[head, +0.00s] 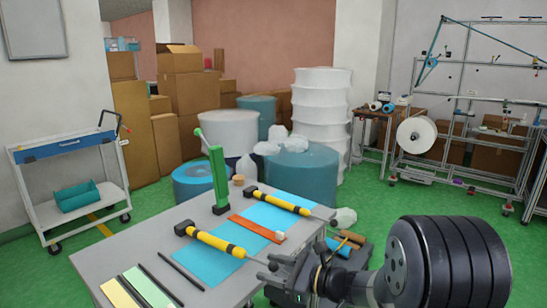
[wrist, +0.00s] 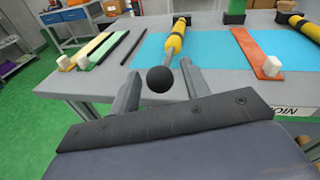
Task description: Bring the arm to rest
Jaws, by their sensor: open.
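My gripper (head: 268,268) is at the near right edge of the grey table (head: 95,262), with my dark arm reaching in from the lower right. In the wrist view its two fingers stand apart. A black ball (wrist: 160,79) appears between them, with a gap on each side; it seems to end the rod of the near yellow-and-black tool (head: 215,243). That tool lies on the blue mat (head: 262,216) and also shows in the wrist view (wrist: 175,42). Whether the ball sits between the fingers or beyond them I cannot tell.
A second yellow tool (head: 275,200), an orange strip (head: 255,229), green and yellow strips (head: 150,287), a black rod (head: 182,272) and an upright green device (head: 218,178) are on the table. A trolley (head: 75,185) stands left, a metal rack (head: 470,110) right. Green floor is open at right.

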